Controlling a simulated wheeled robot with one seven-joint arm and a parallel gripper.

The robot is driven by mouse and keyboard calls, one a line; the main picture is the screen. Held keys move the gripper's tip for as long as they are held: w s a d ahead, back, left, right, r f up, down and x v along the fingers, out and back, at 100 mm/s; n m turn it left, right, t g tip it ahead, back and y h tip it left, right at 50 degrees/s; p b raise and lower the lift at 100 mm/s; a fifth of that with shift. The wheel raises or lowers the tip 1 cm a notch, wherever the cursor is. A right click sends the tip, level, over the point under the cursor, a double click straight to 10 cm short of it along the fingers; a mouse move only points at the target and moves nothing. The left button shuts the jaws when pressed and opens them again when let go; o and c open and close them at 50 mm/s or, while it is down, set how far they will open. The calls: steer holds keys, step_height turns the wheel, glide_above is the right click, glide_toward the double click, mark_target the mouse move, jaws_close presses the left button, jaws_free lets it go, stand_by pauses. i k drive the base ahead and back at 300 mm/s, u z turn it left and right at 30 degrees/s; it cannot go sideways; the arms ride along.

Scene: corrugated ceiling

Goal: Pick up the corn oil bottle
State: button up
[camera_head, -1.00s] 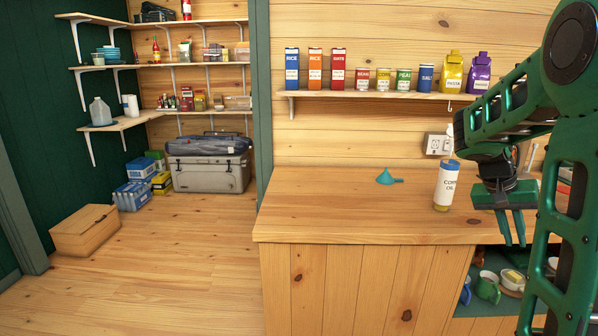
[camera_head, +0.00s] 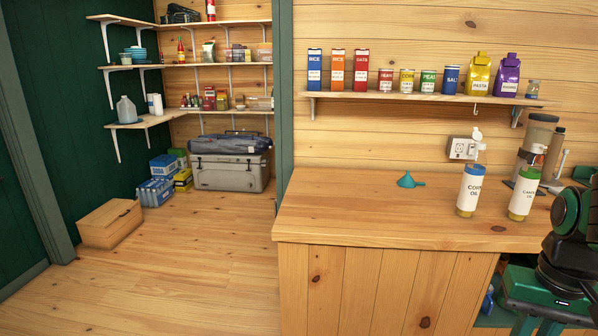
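The corn oil bottle (camera_head: 469,193) stands upright on the wooden counter (camera_head: 380,215). It has a white label with dark lettering, a blue band near the top, a yellowish base and a white pump top. My gripper (camera_head: 537,326) is at the lower right, in front of the counter, below and to the right of the bottle and apart from it.
A similar bottle with a green band (camera_head: 522,196) stands close to the right. A teal funnel (camera_head: 410,180) lies to the left. A dispenser (camera_head: 536,148) stands behind. A shelf (camera_head: 430,97) of boxes and cans hangs above. The counter's left part is clear.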

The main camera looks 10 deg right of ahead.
mark_target(476, 166)
steer(key=z, duration=1.5)
steer(key=k, duration=0.7)
steer(key=u, duration=0.55)
steer(key=i, duration=1)
